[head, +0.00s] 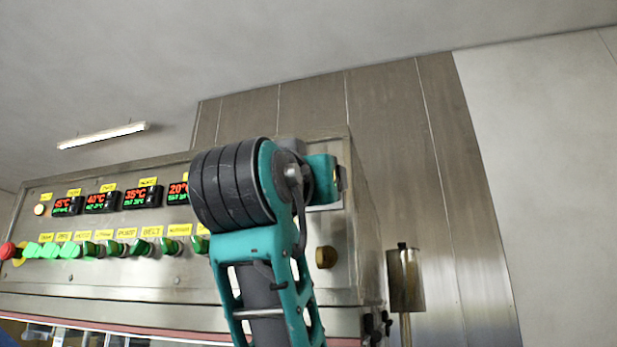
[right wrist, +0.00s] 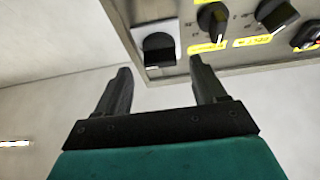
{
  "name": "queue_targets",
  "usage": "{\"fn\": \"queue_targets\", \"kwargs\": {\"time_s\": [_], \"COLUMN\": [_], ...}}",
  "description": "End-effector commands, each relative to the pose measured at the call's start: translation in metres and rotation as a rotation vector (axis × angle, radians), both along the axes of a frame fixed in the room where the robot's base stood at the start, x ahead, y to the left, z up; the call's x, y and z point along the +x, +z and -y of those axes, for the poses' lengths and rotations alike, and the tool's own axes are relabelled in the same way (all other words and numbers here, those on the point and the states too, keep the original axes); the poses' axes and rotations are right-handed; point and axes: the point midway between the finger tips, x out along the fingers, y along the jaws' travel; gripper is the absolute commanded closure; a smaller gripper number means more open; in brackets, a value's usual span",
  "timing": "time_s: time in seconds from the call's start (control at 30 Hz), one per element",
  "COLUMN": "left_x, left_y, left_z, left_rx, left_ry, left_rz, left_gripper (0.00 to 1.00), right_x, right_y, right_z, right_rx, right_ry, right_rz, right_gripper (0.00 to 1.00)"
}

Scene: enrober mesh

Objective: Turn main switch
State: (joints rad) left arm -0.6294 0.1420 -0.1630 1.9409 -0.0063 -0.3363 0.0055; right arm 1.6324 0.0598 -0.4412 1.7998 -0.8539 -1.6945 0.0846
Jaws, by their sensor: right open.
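In the right wrist view, my right gripper (right wrist: 162,82) is open and empty, its two dark fingers pointing up toward the panel. A black rotary switch (right wrist: 158,50) on a pale grey plate sits at the panel edge, in line with the gap between the fingers and apparently beyond the fingertips. I see no readable label naming it as the main switch. In the head view, my right arm covers the right part of the control panel (head: 95,285), and the gripper fingers are hidden there. My left gripper is in neither view.
Two black knobs with yellow labels (right wrist: 212,22) (right wrist: 277,15) are beside the switch in the wrist view.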

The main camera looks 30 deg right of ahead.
Motion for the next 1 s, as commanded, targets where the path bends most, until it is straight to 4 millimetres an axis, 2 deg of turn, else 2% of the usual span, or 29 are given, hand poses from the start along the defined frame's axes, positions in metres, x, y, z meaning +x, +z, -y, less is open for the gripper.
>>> {"fn": "queue_targets", "kwargs": {"time_s": [0.1, 0.23, 0.6, 1.0], "left_x": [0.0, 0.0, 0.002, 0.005], "left_y": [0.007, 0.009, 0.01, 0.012], "left_z": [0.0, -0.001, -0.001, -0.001], "left_rx": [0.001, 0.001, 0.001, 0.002], "left_ry": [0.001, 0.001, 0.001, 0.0], "left_rz": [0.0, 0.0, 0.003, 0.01], "left_gripper": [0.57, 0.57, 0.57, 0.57], "right_x": [0.011, 0.018, 0.021, 0.02], "right_y": [0.008, 0.012, 0.012, 0.013], "right_z": [0.013, 0.021, 0.024, 0.024], "right_rx": [0.0, 0.0, 0.0, 0.0], "right_ry": [-0.003, 0.0, 0.0, 0.001], "right_rz": [-0.001, -0.001, 0.0, 0.0], "right_gripper": [0.3, 0.3, 0.31, 0.69]}}
